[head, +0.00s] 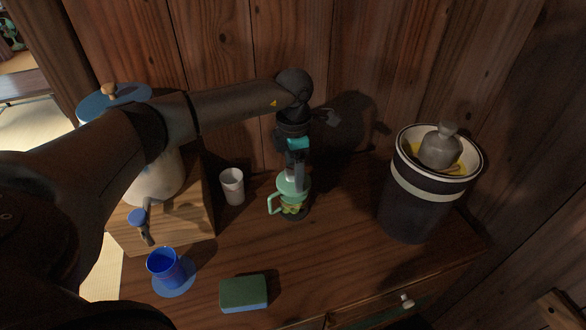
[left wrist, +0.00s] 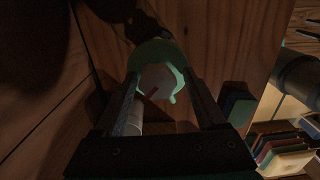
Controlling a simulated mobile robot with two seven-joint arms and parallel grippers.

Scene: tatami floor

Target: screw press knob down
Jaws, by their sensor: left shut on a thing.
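The press (head: 291,188) is green, with a side handle toward the left, and stands upright on the wooden cabinet top. My left gripper (head: 294,172) points down from above it, with its fingers at the top of the press. In the left wrist view, the green rim of the press (left wrist: 160,54) surrounds a pale round knob (left wrist: 158,79) with a dark reddish mark. The fingers of my left gripper (left wrist: 161,84) are shut on this knob, one on each side. The knob is mostly hidden by the gripper in the head view. My right gripper is not in view.
A white cup (head: 232,186) stands left of the press. A blue cup (head: 166,267) sits on a blue saucer (head: 188,283) under a dispenser tap. A green sponge (head: 244,293) lies in front. A dark bin (head: 423,205) stands right. Wooden walls rise behind.

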